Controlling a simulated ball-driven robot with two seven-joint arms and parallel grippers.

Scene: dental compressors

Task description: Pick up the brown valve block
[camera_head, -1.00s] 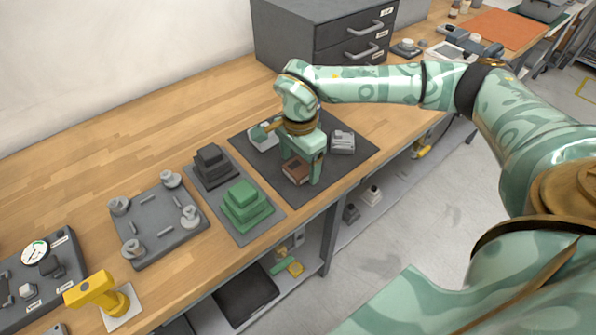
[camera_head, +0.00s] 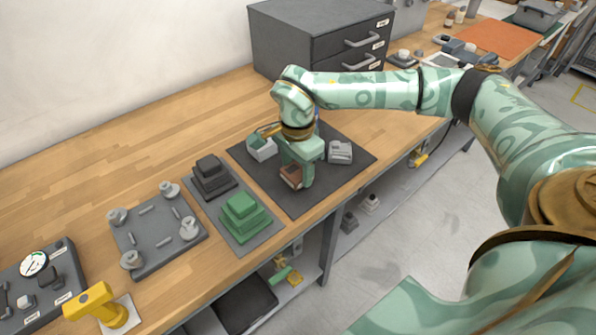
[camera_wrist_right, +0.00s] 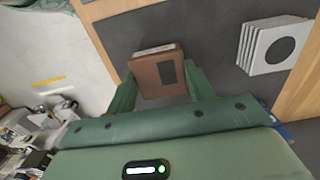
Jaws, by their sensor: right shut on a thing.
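The brown valve block (camera_head: 290,177) is at the dark mat's middle, between the fingers of my right gripper (camera_head: 296,176). The gripper points down and is shut on the block. In the right wrist view the brown block (camera_wrist_right: 158,72) shows a dark panel and a pale strip on one edge, with a green finger (camera_wrist_right: 160,92) of the gripper on either side. I cannot tell whether the block is clear of the mat. My left gripper is not in view.
Grey blocks stand left (camera_head: 262,149) and right (camera_head: 340,152) of the gripper on the dark mat (camera_head: 330,188). Green (camera_head: 244,218) and dark (camera_head: 212,176) stepped blocks stand to the left, near a grey fixture plate (camera_head: 158,240). A drawer cabinet (camera_head: 318,42) is behind.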

